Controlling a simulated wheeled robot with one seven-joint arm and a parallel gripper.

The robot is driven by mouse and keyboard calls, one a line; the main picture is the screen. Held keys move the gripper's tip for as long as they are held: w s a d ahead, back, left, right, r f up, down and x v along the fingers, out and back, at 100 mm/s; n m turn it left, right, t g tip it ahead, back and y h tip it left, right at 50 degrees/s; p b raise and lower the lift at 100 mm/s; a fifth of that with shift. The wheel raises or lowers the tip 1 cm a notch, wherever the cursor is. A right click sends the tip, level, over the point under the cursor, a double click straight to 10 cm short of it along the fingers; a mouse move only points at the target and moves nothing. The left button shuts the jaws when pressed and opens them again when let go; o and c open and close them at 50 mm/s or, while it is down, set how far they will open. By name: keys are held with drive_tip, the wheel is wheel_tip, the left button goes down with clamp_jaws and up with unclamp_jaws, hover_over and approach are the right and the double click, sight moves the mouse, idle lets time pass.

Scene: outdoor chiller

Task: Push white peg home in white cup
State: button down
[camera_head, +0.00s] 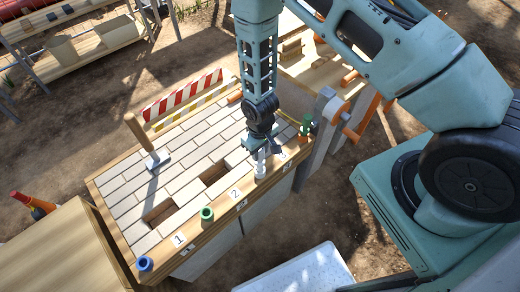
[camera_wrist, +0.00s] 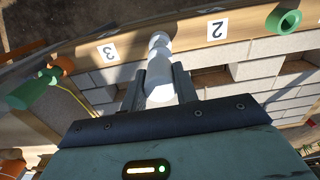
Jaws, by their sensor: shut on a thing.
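My gripper (camera_head: 258,147) points down over the wooden strip at the front edge of the brick-topped bench. In the wrist view my gripper (camera_wrist: 158,72) has its two fingers on either side of the white peg (camera_wrist: 160,88), shut on it. The white peg also shows below the fingers in the head view (camera_head: 259,156). The white cup (camera_head: 260,171) stands on the strip between labels 2 and 3, directly under the peg. Peg and cup look in line, and the two whites run together. I cannot tell how deep the peg sits.
A green cup (camera_head: 207,214) and a blue cup (camera_head: 145,264) stand along the strip to the left. A green piece (camera_head: 305,126) stands close by on the right, near an orange-handled vise (camera_head: 335,115). A mallet (camera_head: 148,143) stands on the bricks, which have two rectangular openings.

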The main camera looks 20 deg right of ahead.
drive_tip(key=shift+f+b, duration=0.4)
drive_tip(key=shift+f, duration=0.45)
drive_tip(key=shift+f+b, duration=0.65)
drive_tip(key=shift+b, duration=0.05)
drive_tip(key=c, duration=0.5)
unclamp_jaws()
drive_tip(key=shift+r, duration=0.1)
wheel_tip(320, 180, up, 7)
drive_tip(key=p, duration=0.5)
